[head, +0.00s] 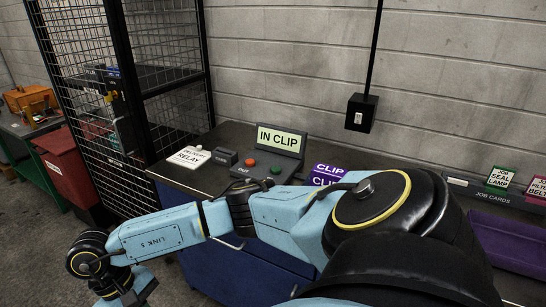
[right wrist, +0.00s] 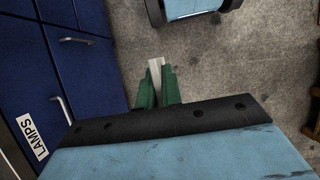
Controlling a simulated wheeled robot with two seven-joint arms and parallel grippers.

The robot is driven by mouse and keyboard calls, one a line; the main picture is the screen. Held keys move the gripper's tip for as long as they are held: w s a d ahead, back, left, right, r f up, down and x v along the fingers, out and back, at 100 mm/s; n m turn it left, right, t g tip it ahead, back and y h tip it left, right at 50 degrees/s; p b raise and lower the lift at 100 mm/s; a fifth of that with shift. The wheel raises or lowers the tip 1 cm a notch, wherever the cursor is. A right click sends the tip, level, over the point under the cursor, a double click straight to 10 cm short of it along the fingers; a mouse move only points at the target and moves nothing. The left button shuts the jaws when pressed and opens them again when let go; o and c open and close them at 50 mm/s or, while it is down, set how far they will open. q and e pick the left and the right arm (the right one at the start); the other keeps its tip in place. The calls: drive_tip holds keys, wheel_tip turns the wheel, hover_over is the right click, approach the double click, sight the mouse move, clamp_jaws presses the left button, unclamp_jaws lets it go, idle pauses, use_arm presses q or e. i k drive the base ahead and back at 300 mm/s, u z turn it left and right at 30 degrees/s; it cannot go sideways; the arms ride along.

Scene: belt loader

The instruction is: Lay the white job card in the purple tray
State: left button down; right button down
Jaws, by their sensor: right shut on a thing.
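My right gripper (right wrist: 157,85) shows in the right wrist view, its green fingers shut on a thin pale strip, which looks like the white job card (right wrist: 156,68) seen edge-on. It is over the grey floor, beside blue drawers. In the head view my right arm crosses from the lower right to the lower left, and its gripper is out of the picture. The purple tray (head: 508,243) is at the right edge of the head view, partly hidden behind my arm. Its inside is only partly seen. My left gripper is in neither view.
A job card rack (head: 493,196) stands behind the tray. A mesh cage (head: 90,50) and red bin (head: 72,165) are left.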

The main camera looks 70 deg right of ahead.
sight(516, 253)
drive_tip(key=k, duration=0.9)
drive_tip(key=z, duration=1.85)
